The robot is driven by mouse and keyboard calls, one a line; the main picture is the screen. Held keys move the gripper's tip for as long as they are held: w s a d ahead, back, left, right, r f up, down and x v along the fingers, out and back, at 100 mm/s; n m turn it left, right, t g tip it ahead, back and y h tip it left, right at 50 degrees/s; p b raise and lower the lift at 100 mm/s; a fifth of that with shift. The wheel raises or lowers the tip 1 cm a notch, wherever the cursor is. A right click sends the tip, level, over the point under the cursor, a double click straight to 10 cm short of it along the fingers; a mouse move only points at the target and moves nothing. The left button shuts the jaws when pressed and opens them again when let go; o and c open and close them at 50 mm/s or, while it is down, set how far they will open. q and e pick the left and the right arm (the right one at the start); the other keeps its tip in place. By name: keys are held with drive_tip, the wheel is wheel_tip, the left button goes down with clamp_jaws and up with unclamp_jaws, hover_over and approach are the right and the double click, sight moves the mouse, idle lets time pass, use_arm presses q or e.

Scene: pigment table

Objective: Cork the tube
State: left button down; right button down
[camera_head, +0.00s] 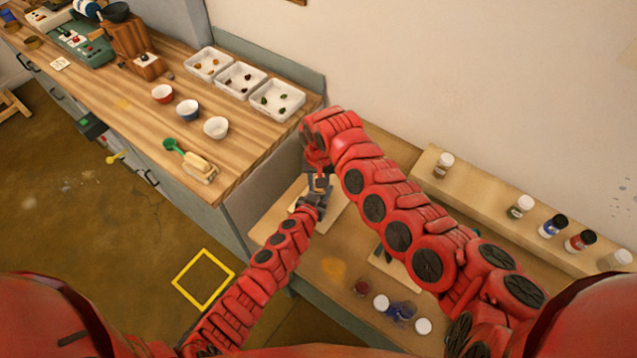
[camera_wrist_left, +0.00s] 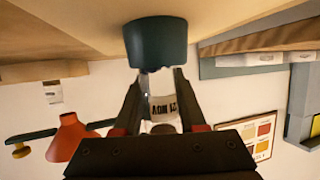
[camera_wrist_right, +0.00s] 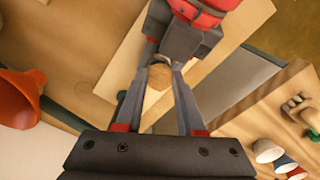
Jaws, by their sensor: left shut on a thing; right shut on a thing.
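My left gripper (camera_wrist_left: 160,85) is shut on a pale tube (camera_wrist_left: 162,108) with dark lettering on its label. A dark teal cylinder (camera_wrist_left: 155,42) sits at the tube's far end in the left wrist view; whether it is joined to the tube I cannot tell. My right gripper (camera_wrist_right: 160,68) is shut on a round tan cork (camera_wrist_right: 159,77). In the head view the left gripper (camera_head: 312,196) and right gripper (camera_head: 318,178) meet closely above a pale board (camera_head: 330,216). The head view hides the tube and cork; whether they touch I cannot tell.
Several jars (camera_head: 520,207) line a raised shelf at right; small bottles (camera_head: 381,302) stand on the lower table. Bowls (camera_head: 187,109) and white trays (camera_head: 240,78) occupy the counter at left.

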use_arm(q)
drive_tip(key=shift+s+f, duration=0.1)
drive_tip(key=shift+f, duration=0.1)
use_arm(e)
drive_tip(key=shift+f, duration=0.5)
use_arm(q)
drive_tip(key=shift+s+d+r, duration=0.15)
use_arm(e)
drive_tip(key=shift+s+d+f, duration=0.2)
drive_tip(key=shift+f, duration=0.2)
drive_tip(key=c, duration=0.8)
unclamp_jaws()
drive_tip(key=shift+c, duration=0.2)
use_arm(q)
drive_tip(key=shift+r, duration=0.1)
use_arm(e)
drive_tip(key=shift+s+f, duration=0.1)
drive_tip(key=shift+s, duration=0.05)
drive_tip(key=shift+a+r, duration=0.15)
drive_tip(key=shift+r, duration=2.05)
drive_tip(key=shift+w, duration=0.2)
drive_tip(key=shift+c, duration=0.3)
drive_tip(key=shift+r, duration=0.1)
drive_tip(key=c, duration=0.4)
drive_tip(key=shift+a, duration=0.1)
